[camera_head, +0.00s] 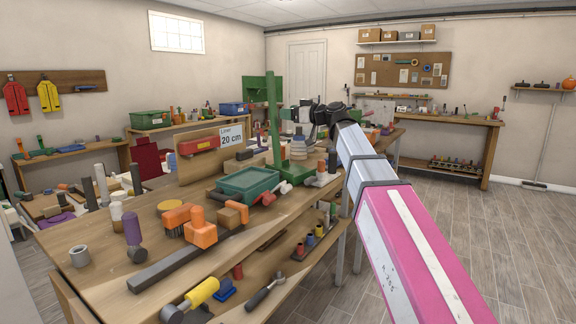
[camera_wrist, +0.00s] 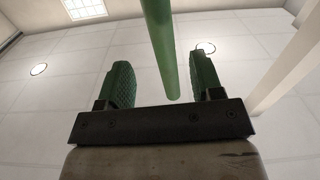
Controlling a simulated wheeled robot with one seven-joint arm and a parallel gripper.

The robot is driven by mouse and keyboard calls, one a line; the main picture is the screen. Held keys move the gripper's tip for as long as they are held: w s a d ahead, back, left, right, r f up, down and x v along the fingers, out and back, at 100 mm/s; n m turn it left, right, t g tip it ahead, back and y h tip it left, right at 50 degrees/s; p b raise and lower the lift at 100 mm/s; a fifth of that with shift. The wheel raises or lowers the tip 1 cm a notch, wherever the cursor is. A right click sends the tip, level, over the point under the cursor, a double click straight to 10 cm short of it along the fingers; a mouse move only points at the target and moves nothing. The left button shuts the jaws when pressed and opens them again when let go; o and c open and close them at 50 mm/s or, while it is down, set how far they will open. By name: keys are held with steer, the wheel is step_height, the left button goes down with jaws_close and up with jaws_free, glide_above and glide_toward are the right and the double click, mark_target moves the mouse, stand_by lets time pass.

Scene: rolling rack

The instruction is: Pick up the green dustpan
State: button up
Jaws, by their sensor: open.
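A green rod (camera_wrist: 160,45) comes down from the top of the wrist view. Its rounded lower end lies between the two green-padded fingers of my gripper (camera_wrist: 163,66), with a gap on each side. The fingers are open and do not touch it. The rod looks like a handle; no pan shows in this view. In the head view, my gripper (camera_head: 318,113) is a dark shape at the far end of my arm, over the back of the workbench.
A lower shelf holds more tools. The tiled floor (camera_head: 440,225) to the right is clear.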

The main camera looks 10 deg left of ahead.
mark_target(274, 113)
steer(key=shift+f+x, duration=0.15)
steer(key=shift+x, duration=1.65)
steer(key=shift+f+x, duration=0.15)
steer(key=shift+x, duration=1.65)
steer(key=shift+s, duration=0.1)
jaws_close()
